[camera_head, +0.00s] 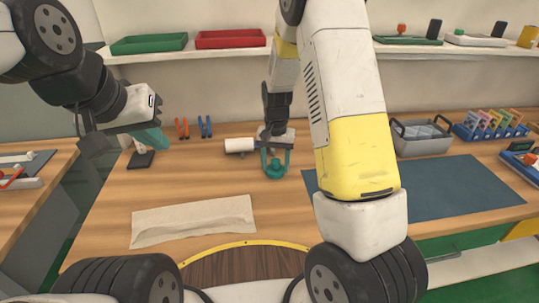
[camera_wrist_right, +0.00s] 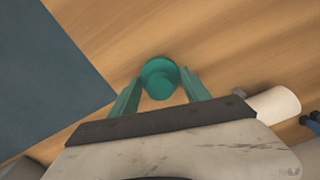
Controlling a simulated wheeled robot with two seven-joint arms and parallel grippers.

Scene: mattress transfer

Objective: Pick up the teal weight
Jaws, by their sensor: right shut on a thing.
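The teal weight (camera_head: 276,171) is a small round knobbed piece at the middle of the wooden table. In the right wrist view the teal weight (camera_wrist_right: 160,78) sits between the teal fingertips of my right gripper (camera_wrist_right: 163,84). My right gripper (camera_head: 277,158) is shut on it from above in the head view. I cannot tell whether the weight touches the table. My left gripper (camera_head: 149,138) hangs over the table's left part, away from the weight. Its teal fingers overlap there, so its opening is unclear.
A white cylinder (camera_head: 239,145) lies just left of my right gripper. A beige cloth (camera_head: 194,221) lies in front. A blue-grey mat (camera_head: 450,188) and a grey divided bin (camera_head: 421,137) are to the right. Red and blue tools (camera_head: 205,126) stand at the back.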

